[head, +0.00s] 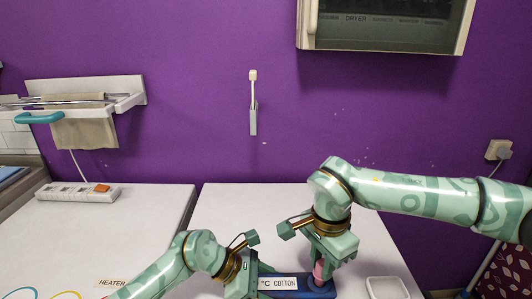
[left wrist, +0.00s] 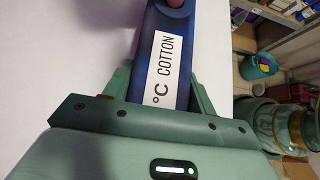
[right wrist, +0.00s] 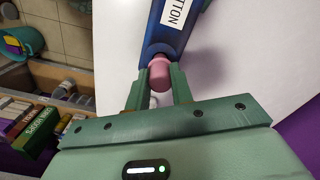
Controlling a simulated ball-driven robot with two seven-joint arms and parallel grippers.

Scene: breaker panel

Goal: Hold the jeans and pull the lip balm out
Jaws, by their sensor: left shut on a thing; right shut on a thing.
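The jeans (left wrist: 184,88) are a dark blue, folded-looking block with a white label reading "°C COTTON". They lie on the white table at the bottom of the head view (head: 318,293). My left gripper (head: 247,283) is shut on their left end, with its fingers on both sides in the left wrist view (left wrist: 163,88). The pink lip balm (right wrist: 158,77) stands at the other end of the jeans, and shows in the head view (head: 319,270). My right gripper (right wrist: 160,90) is shut on it. I cannot tell how deep its lower end sits.
A white dish (head: 387,288) stands at the right near the front. A power strip (head: 77,192) lies on the left table, and a "HEATER" label (head: 112,283) is at the lower left. The table (head: 255,215) behind the grippers is clear.

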